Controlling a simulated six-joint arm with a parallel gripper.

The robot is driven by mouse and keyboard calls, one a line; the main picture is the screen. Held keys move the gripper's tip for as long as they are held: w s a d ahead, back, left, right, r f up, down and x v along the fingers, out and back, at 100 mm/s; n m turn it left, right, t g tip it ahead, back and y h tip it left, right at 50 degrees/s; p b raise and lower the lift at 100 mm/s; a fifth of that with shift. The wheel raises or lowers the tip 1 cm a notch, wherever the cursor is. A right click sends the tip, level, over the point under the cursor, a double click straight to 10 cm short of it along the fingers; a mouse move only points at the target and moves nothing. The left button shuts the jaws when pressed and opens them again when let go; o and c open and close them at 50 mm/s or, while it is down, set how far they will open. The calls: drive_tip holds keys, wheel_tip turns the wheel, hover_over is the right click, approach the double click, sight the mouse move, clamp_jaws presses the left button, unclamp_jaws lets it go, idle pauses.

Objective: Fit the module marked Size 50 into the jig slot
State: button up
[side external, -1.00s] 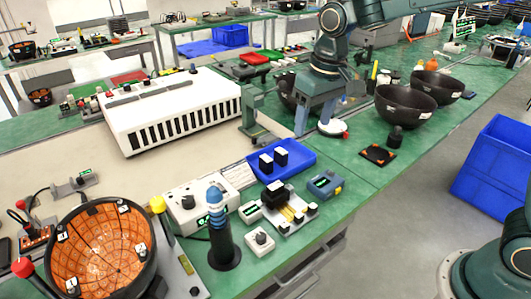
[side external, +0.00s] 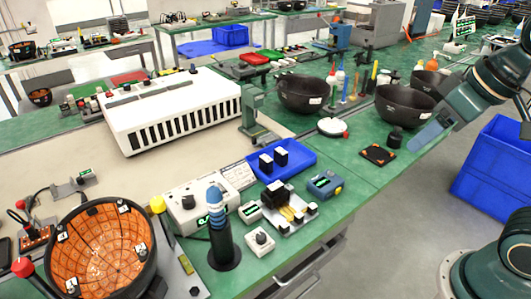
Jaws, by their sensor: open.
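Two dark modules with pale faces stand apart in the blue tray: a left module (side external: 265,163) and a right module (side external: 281,156). Their markings are too small to read, so I cannot tell which is Size 50. In front of the tray is a pale jig (side external: 290,217) with yellow strips and several black blocks; a larger black block (side external: 276,192) sits at its back. I cannot make out the slot clearly. My gripper (side external: 430,134) is open at the right, beyond the bench's right edge area, well away from tray and jig. No module shows in it.
The blue tray (side external: 307,160) lies near the bench's front edge. A blue-topped post (side external: 219,230), a white meter box (side external: 184,207) and a blue-grey device (side external: 325,184) surround the jig. Black bowls (side external: 403,105) stand behind. A large white slotted unit (side external: 175,110) is at left.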

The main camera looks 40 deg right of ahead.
drive_tip(key=shift+s+d+f, duration=0.1)
drive_tip(key=shift+s+f, duration=0.2)
drive_tip(key=shift+s, duration=0.4)
drive_tip(key=shift+s+d+f, duration=0.1)
drive_tip(key=shift+s+f, duration=0.15)
drive_tip(key=shift+s, duration=0.45)
